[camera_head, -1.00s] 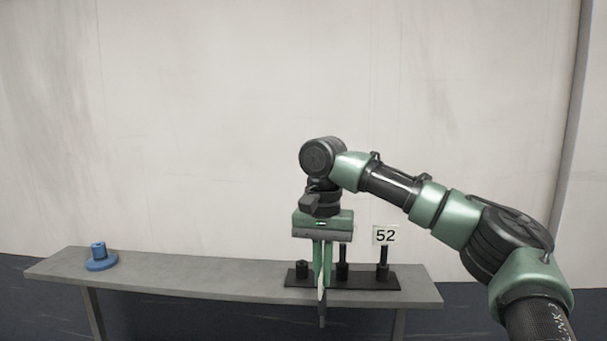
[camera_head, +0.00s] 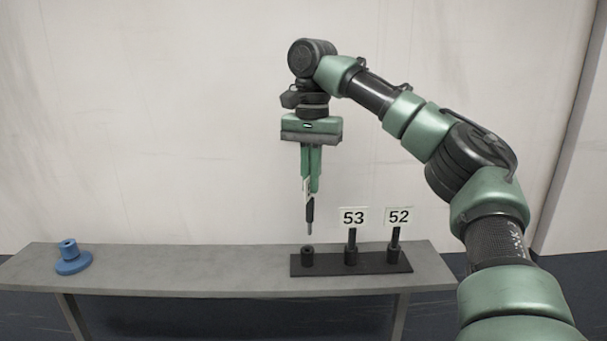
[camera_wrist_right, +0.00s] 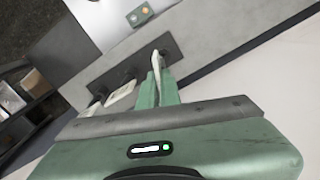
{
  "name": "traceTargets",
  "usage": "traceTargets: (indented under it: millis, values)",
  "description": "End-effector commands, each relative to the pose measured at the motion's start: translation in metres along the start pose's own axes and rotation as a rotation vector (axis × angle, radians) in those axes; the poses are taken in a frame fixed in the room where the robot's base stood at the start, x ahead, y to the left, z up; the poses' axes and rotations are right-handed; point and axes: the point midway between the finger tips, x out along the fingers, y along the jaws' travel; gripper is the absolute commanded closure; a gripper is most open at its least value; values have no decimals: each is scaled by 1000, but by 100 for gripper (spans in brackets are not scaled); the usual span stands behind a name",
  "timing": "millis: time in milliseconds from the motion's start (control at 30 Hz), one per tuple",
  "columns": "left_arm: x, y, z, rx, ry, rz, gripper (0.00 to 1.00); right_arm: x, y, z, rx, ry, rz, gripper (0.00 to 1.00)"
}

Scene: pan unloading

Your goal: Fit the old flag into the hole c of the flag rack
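My right gripper (camera_head: 311,188) is shut on a flag (camera_head: 309,212), seen nearly edge-on with a pale plate and a dark stem pointing down. Its number cannot be read. The stem tip is in the air, a little above the leftmost socket (camera_head: 307,257) of the black flag rack (camera_head: 329,264). That socket is empty. Flag 53 (camera_head: 352,217) stands in the middle socket and flag 52 (camera_head: 399,216) in the right one. In the right wrist view the held flag (camera_wrist_right: 157,66) shows as a pale edge at the fingers. No hole letters are legible. My left gripper is not in view.
The rack lies on the right part of a narrow grey bench (camera_head: 190,276). A blue round stand (camera_head: 71,259) sits at the bench's left end. The bench between them is clear. A pale wall (camera_head: 150,120) rises behind.

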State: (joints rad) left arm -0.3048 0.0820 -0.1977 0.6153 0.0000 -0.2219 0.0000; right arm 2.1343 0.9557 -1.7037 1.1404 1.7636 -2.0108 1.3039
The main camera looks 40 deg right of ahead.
Motion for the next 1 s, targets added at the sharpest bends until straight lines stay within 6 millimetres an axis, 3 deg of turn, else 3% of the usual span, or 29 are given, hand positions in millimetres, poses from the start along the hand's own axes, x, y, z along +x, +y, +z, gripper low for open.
traceTargets:
  millis: [100,167,267,433,533,833,1000]
  values:
    - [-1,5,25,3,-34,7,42,8,0,0,0,-1,2,100]
    - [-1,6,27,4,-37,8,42,11,0,0,0,-2,3,100]
    - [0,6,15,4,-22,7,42,16,0,0,0,-1,2,100]
    - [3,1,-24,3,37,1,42,26,0,-1,0,-1,2,100]
    - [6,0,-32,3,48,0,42,30,0,-1,1,0,1,100]
    - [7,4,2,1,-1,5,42,33,0,-1,0,1,0,100]
    - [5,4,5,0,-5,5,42,33,0,-1,0,0,1,100]
